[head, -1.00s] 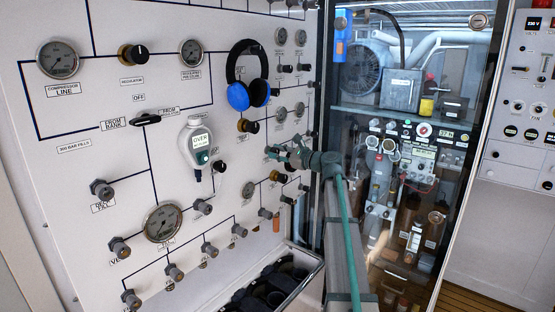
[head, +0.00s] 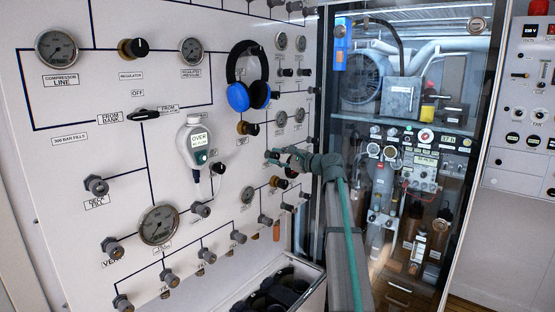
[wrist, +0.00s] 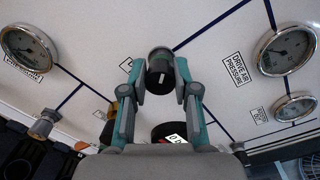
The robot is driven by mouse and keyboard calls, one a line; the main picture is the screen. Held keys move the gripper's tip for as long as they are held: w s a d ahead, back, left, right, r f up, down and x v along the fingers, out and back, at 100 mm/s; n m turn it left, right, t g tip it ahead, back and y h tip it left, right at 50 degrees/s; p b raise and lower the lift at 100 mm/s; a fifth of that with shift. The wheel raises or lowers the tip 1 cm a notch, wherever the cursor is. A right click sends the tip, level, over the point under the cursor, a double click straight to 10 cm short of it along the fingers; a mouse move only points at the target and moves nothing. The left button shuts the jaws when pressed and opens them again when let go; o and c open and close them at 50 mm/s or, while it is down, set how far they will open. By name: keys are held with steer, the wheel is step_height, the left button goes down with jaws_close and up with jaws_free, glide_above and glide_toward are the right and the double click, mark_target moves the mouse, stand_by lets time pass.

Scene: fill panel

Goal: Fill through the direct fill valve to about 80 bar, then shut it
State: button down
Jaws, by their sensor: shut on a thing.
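My gripper (wrist: 160,85) is shut on a black knob (wrist: 160,71) with a grey collar on the white panel; the fingers stand on both sides of it. In the head view my gripper (head: 275,157) is at the panel's right part, small and seen from the side; the knob is hidden there. A label beside the knob is mostly covered by a finger. A valve (head: 96,185) at the panel's left has a label ending in what looks like FILL (head: 97,202), and my gripper is far from it. A large gauge (head: 158,224) sits below; its reading is too small to tell.
Headphones (head: 250,78) and a white handheld device (head: 193,146) hang on the panel. A drive air pressure label (wrist: 237,69) is beside a gauge (wrist: 287,50). An open bin (head: 284,290) stands below. A glass-fronted cabinet (head: 400,125) is right of my arm.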

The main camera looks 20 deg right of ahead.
steer(key=c, duration=0.9)
jaws_free()
steer(key=shift+o, duration=0.2)
steer(key=v, duration=1.2)
